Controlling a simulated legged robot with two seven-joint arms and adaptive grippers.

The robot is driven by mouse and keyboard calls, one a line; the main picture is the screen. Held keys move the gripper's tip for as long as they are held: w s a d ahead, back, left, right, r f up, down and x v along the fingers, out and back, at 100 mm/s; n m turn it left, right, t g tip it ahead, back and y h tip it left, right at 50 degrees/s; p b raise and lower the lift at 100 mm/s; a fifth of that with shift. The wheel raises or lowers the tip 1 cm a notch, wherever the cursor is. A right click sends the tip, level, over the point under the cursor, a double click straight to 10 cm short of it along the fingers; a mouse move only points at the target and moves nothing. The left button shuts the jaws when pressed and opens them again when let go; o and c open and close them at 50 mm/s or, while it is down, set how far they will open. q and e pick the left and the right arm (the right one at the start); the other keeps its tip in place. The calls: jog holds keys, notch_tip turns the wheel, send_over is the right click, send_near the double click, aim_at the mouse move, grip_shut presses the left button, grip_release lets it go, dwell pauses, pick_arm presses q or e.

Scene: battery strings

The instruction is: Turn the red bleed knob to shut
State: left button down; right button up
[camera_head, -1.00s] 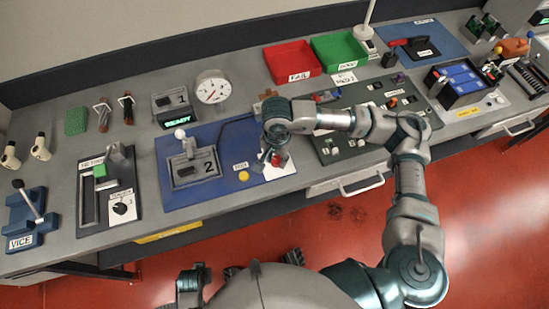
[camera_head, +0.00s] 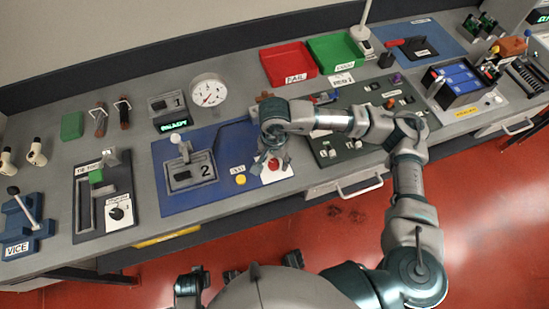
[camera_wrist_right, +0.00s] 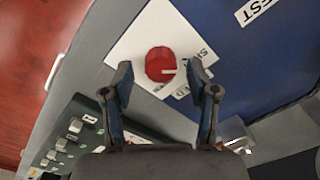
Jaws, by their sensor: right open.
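In the head view the knob (camera_head: 274,164) shows at the right part of the blue panel. My right gripper (camera_wrist_right: 161,76) is open, with one fingertip on each side of the knob and visible gaps between. In the head view this gripper (camera_head: 273,160) is over the plate.
A yellow button (camera_head: 240,180) and a lever box marked 2 (camera_head: 190,170) are left of the knob. A gauge (camera_head: 208,91) and a green-lit display (camera_head: 173,125) stand behind. A dark panel of switches (camera_head: 375,120) lies to the right.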

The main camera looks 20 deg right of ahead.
aim_at(274, 161)
notch_tip(274, 161, up, 11)
jog(key=shift+w, duration=0.15)
jog(key=shift+r, duration=0.15)
dwell(0.5)
